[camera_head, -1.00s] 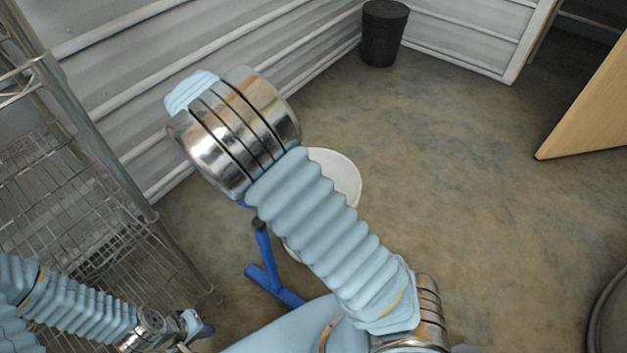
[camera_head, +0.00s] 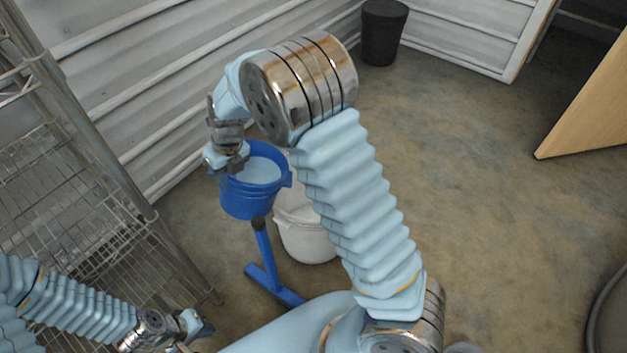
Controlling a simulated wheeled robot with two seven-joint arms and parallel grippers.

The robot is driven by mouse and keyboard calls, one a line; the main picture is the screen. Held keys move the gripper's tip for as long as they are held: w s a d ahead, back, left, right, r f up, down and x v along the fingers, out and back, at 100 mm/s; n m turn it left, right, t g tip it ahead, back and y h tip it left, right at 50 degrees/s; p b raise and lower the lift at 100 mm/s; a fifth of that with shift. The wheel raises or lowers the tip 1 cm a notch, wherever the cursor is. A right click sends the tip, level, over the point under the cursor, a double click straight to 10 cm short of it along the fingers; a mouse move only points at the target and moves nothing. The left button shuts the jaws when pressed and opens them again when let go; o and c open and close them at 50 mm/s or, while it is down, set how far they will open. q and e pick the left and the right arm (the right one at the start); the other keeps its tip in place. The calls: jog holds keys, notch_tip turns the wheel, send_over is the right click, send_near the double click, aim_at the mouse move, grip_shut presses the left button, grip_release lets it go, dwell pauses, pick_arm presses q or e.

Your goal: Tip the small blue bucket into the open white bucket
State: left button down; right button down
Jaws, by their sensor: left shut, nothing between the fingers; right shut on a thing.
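The small blue bucket (camera_head: 247,203) is upright, with pale contents (camera_head: 257,171) visible inside. My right gripper (camera_head: 236,166) is at its upper left rim and is shut on it. The open white bucket (camera_head: 304,238) is to the right of and below the blue bucket. My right arm covers the white bucket's right part, so I see only part of its opening. My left gripper (camera_head: 203,330) is shut and empty at the lower left, well away from both buckets.
A blue stand (camera_head: 266,262) is below the blue bucket; I cannot tell whether they touch. A wire rack (camera_head: 75,205) is at left, beside a corrugated wall. A black bin (camera_head: 382,35) stands at the back.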

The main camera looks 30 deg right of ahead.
jog(key=d+r+y, duration=0.5)
jog(key=r+y, duration=0.2)
jog(key=d+f+y, duration=0.1)
jog(key=d+y, duration=0.2)
jog(key=d+f+y+b, duration=0.1)
jog(key=d+y, duration=0.2)
jog(key=d, duration=0.1)
jog(key=d+f+y, duration=0.1)
jog(key=d+y, duration=0.2)
jog(key=shift+d+f, duration=0.25)
jog(key=shift+f, duration=0.05)
jog(key=shift+d+t+y+b, duration=0.3)
jog(key=shift+d+y+b, duration=0.2)
jog(key=shift+d+y, duration=0.55)
jog(key=shift+r+h, duration=0.1)
jog(key=shift+h, duration=0.15)
